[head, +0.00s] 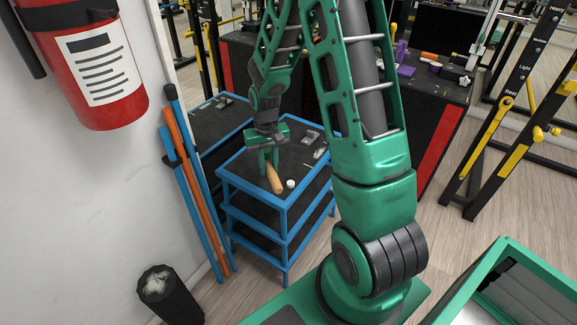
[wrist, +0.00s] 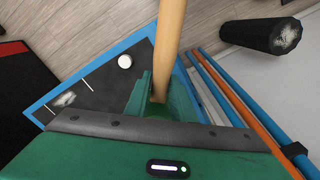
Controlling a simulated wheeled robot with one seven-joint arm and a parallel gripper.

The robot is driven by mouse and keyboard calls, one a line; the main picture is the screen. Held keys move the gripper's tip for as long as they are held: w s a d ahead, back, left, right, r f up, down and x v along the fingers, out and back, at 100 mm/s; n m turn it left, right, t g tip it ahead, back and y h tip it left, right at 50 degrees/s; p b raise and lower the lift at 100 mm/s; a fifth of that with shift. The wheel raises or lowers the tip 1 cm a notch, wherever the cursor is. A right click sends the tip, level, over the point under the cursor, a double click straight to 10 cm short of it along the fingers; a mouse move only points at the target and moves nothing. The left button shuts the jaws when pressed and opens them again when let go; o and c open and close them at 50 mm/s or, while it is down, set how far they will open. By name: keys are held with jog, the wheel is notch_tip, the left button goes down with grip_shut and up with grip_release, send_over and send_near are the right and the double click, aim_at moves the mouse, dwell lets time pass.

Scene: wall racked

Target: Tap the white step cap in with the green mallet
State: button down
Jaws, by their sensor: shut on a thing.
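My gripper (head: 268,158) is over the front part of the blue-framed cart's dark top. It is shut on a tan wooden handle (head: 273,179), which slants down from the fingers; I take it as the mallet's handle. In the wrist view the handle (wrist: 169,45) runs up out of the frame from between the green fingers (wrist: 160,105). The mallet's head cannot be told apart from the green fingers. The small round white step cap (head: 291,184) is on the cart top, just right of the handle and apart from it. It also shows in the wrist view (wrist: 125,61).
The blue cart (head: 282,207) holds a few small items farther back. Blue and orange poles (head: 180,165) lean on the wall at left, above a black cylinder (head: 168,295). A red extinguisher (head: 110,100) hangs there. Bare wooden floor (head: 450,220) lies right of the cart.

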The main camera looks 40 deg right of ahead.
jog(key=s+d+r+m, duration=0.1)
jog(key=s+d+m, duration=0.2)
jog(key=s+d, duration=0.2)
jog(key=shift+s+d+r, duration=0.15)
jog(key=shift+s+r, duration=0.05)
jog(key=shift+r, duration=0.1)
jog(key=shift+s, duration=0.1)
jog(key=shift+f, duration=2.65)
jog(key=shift+f, duration=0.8)
jog(key=shift+r, duration=0.1)
jog(key=shift+r, duration=0.15)
